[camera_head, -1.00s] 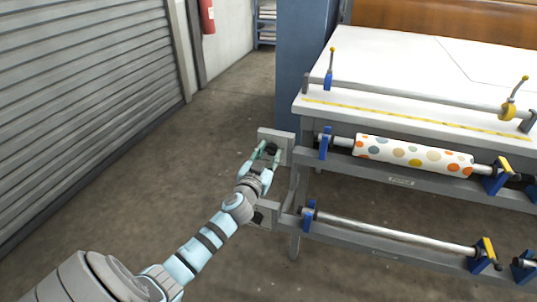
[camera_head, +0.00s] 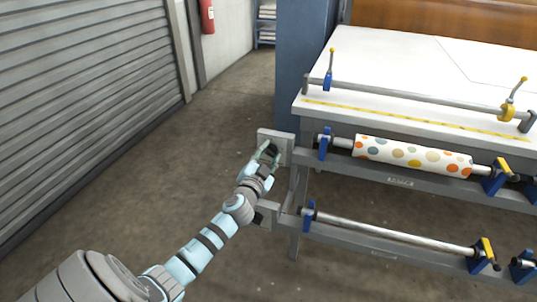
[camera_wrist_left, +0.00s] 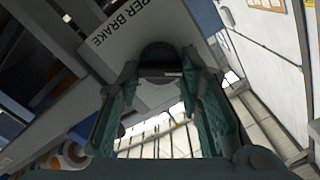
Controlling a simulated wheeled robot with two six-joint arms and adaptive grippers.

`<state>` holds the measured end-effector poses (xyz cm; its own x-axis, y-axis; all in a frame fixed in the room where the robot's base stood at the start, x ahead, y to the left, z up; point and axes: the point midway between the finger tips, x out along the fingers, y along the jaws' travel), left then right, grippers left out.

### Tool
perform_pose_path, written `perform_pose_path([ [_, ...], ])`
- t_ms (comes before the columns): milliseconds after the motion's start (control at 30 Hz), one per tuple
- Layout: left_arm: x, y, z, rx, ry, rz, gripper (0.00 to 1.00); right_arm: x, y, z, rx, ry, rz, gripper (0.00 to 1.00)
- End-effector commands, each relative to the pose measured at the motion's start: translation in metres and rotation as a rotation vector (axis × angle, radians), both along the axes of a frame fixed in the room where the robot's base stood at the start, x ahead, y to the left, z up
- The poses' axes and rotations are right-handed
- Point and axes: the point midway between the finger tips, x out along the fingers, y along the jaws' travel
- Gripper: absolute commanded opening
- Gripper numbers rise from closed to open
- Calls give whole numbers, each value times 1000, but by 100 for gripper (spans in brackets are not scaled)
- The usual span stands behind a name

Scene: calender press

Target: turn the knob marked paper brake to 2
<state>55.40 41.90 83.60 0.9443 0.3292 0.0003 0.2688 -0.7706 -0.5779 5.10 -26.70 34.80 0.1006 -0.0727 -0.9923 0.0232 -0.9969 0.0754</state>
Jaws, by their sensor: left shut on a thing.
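The paper brake plate (camera_head: 286,141) is a grey panel at the left end of the upper roll rail. In the left wrist view its label (camera_wrist_left: 118,28) reads "PER BRAKE", the rest being cut off. The dark round knob (camera_wrist_left: 160,52) stands on this plate, between the fingertips of my left gripper (camera_wrist_left: 160,68). The left gripper (camera_head: 266,154) is shut on the knob, reaching it from the lower left in the head view. The fingers cover much of the knob, and its pointer and scale numbers cannot be read. My right gripper is in neither view.
A second grey plate (camera_head: 266,213) with a dark knob sits below, close to my left forearm. A dotted paper roll (camera_head: 413,157) lies on the upper rail and a bare metal bar (camera_head: 395,233) below. The white table (camera_head: 400,75) stands above. The floor on the left is clear.

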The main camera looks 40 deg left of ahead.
Motion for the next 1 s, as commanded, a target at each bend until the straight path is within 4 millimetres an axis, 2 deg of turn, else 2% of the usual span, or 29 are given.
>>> perform_pose_path([
  [600, 0, -1, -2, 547, 194, 0, 5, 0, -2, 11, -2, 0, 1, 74],
  [1000, 0, -1, -4, 813, 286, 0, 5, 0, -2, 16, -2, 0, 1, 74],
])
